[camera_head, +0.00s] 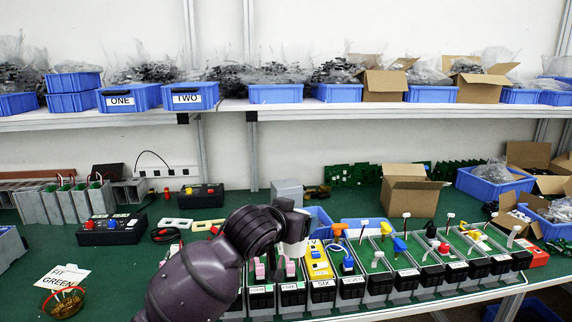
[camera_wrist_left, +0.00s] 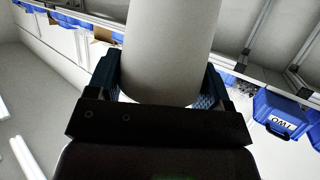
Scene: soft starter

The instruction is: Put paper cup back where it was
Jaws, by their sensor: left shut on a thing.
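The paper cup (camera_wrist_left: 167,50) is a plain pale cylinder in the left wrist view. My left gripper (camera_wrist_left: 158,82) is shut on it, with one dark blue finger on each side. The cup's far end runs out of the top of that view. In the head view, my left arm reaches up from the bottom centre over the near part of the green table (camera_head: 120,262). A pale part shows at its bent end there, and I cannot tell if it is the cup. My right gripper is not in view.
A row of grey bins (camera_head: 352,285) with number labels and small tools lines the front edge at centre and right. An open cardboard box (camera_head: 410,192) stands behind them. The shelf (camera_head: 225,108) holds blue boxes.

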